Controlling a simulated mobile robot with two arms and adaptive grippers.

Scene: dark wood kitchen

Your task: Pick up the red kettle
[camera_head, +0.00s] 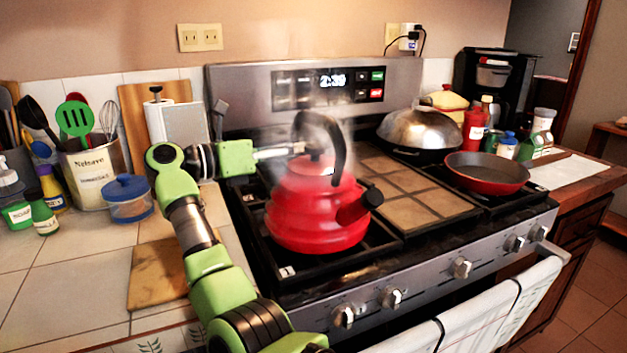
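The red kettle (312,215) stands upright on the left front burner of the stove, with its black spout pointing right and its black arched handle (337,137) up. Pale haze or steam hangs around its top. My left gripper (296,149) reaches in from the left, level with the handle, its fingertips at or just in front of the handle's left side. I cannot tell whether the fingers touch the handle or how far apart they are. My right gripper is not in view.
A steel wok lid (420,128) and a red frying pan (486,173) sit on the right burners. A paper towel roll (186,125), wooden board (158,277), utensil tin (97,175) and blue-lidded container (128,198) are left. The stove's middle griddle (405,190) is clear.

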